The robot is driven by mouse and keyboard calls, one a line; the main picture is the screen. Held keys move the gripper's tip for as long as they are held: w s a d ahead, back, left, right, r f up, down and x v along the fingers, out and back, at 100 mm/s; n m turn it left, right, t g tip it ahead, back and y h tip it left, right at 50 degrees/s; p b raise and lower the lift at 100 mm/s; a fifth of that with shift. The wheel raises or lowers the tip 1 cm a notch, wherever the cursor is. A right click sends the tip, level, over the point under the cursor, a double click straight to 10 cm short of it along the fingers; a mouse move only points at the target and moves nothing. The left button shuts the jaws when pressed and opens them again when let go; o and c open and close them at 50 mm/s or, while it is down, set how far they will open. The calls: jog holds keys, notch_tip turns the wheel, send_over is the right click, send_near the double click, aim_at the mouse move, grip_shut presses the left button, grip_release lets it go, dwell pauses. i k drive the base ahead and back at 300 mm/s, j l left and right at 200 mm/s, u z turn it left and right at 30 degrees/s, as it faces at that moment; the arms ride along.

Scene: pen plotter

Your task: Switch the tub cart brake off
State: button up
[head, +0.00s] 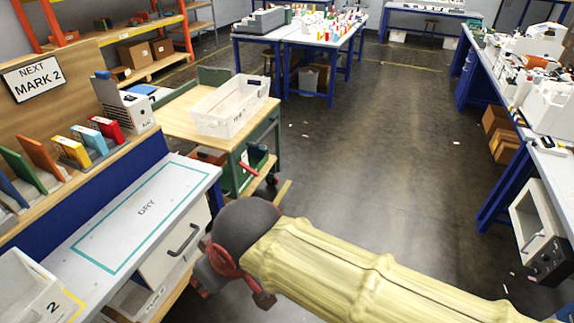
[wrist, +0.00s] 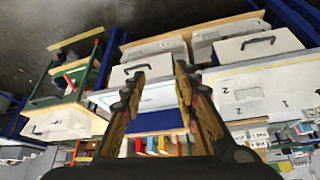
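The tub cart (head: 190,128) is a green-framed cart with a wooden top, and a white tub (head: 232,106) stands on it. A red lever (head: 249,170), which looks like the brake, sticks out on the near side below the top. In the wrist view the cart (wrist: 66,108) appears upside down at the left, with the red lever (wrist: 68,80) small in its frame. My gripper (wrist: 158,82) is open and empty, its fingers pointing toward the bench drawers. It is apart from the cart. In the head view the gripper is partly hidden by my wrist.
A bench (head: 95,262) with a marked "DRY" area and handled drawers stands at the left, close to my arm. A sign and coloured binders are above it. A work table (head: 285,38) stands behind the cart. The floor (head: 370,150) right of the cart is open; another bench lines the right.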

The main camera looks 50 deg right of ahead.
aim_at(246, 167)
jog(key=l+z, duration=0.35)
jog(key=i+l+z, duration=0.15)
jog(key=z, duration=0.2)
jog(key=i+l+z, duration=0.1)
jog(key=l+z, duration=0.2)
